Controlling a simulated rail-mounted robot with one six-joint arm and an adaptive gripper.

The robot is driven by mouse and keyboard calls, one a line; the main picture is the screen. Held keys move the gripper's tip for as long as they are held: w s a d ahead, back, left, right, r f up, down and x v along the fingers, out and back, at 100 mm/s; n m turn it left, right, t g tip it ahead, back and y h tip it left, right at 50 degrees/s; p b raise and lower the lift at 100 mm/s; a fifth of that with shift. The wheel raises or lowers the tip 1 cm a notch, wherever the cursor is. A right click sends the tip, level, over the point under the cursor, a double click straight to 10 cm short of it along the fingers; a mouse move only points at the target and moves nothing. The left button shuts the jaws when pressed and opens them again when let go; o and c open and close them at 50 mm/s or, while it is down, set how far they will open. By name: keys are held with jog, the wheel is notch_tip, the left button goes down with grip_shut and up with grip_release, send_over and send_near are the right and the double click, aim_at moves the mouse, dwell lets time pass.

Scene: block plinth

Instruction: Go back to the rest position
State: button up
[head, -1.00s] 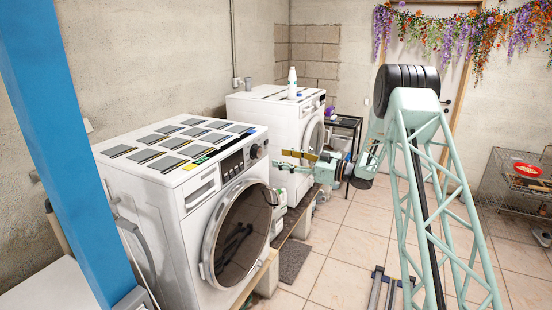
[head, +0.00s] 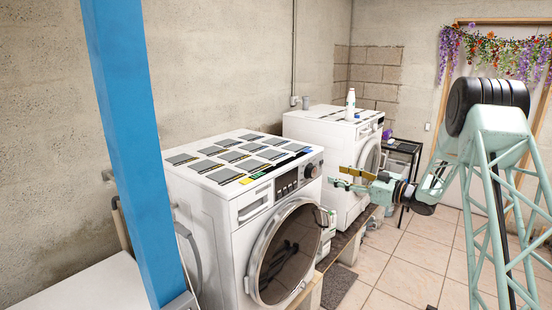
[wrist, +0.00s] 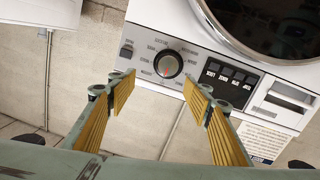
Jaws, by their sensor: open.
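My gripper (head: 348,180) is at the end of my pale green arm, in front of the far washing machine (head: 312,131) in the head view. In the wrist view its two yellow-padded fingers (wrist: 161,88) are spread apart with nothing between them. Beyond the fingertips, the wrist view shows a washing machine's control knob (wrist: 168,64), a row of dark buttons and part of a round door. I cannot tell how far the fingertips are from that panel.
The near washing machine (head: 196,197) has several dark flat tiles (head: 229,157) on top. A white bottle (head: 350,104) stands on the far machine. A small dark rack (head: 404,148) is behind my gripper. Tiled floor (head: 380,262) is clear in front of the machines.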

notch_tip(320, 180, up, 16)
jog(key=s+d+m+t+h+b, duration=0.15)
jog(key=m+h, duration=0.25)
jog(key=h, duration=0.4)
jog(key=s+d+r+m+g+h, duration=0.1)
jog(key=s+r+m+h, duration=0.2)
jog(key=s, duration=0.6)
jog(key=s+d+r+m+h, duration=0.1)
jog(key=s+r+h, duration=0.25)
jog(key=s, duration=0.65)
jog(key=s+a+f+m+g+b, duration=0.1)
jog(key=s+a+f+g, duration=0.2)
jog(key=s, duration=1.6)
jog(key=s+a+f+m+g+y+b, duration=0.1)
jog(key=s+a+f, duration=0.3)
jog(key=s, duration=1.4)
jog(key=s+a+f+m+g+y, duration=0.1)
jog(key=s+a+f+g, duration=0.3)
jog(key=s, duration=1.5)
jog(key=shift+s+a+f+g+b, duration=0.15)
jog(key=shift+s+a+g+b, duration=0.25)
jog(key=shift+a, duration=0.3)
jog(key=shift+w, duration=0.1)
